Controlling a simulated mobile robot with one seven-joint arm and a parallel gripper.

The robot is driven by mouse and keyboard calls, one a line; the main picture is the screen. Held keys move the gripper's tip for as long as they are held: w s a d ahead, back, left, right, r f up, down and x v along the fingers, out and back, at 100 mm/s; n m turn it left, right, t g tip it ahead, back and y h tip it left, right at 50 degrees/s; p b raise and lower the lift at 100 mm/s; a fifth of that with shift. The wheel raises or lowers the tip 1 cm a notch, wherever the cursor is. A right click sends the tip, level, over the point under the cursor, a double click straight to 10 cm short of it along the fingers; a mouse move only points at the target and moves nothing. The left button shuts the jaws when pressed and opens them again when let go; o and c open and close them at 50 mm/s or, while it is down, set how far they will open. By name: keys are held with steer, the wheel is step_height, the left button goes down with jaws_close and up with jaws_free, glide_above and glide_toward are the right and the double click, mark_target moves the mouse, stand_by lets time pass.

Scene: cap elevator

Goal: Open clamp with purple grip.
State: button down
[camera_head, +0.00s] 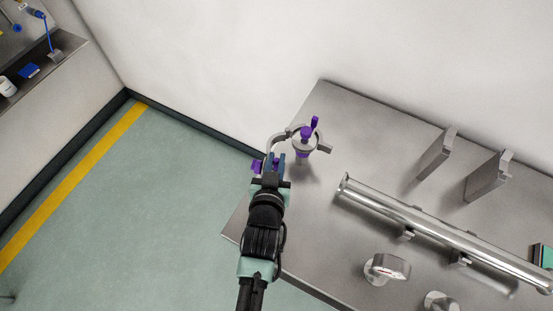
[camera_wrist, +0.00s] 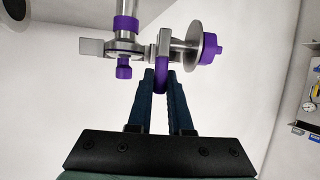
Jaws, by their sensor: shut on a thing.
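The clamp is a grey metal fitting with purple parts at the left back corner of the steel table. In the head view its curved grey arm (camera_head: 279,138) arches beside my gripper (camera_head: 275,160). In the wrist view a purple grip (camera_wrist: 161,84) hangs from a grey metal plate, between the tips of my gripper (camera_wrist: 161,76). The fingers are shut on this grip. A second purple knob (camera_wrist: 123,72) sits to the left, and a purple knob (camera_wrist: 211,48) with a metal disc (camera_wrist: 194,42) to the right. In the head view my gripper hides part of the clamp.
A white wall (camera_head: 200,60) stands close behind the clamp. The green floor (camera_head: 150,200) is open on the left.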

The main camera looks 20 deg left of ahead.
steer(key=c, duration=0.8)
jaws_free()
steer(key=shift+c, duration=0.2)
steer(key=b+v, duration=0.2)
steer(key=v, duration=1.1)
steer(key=shift+b, duration=0.35)
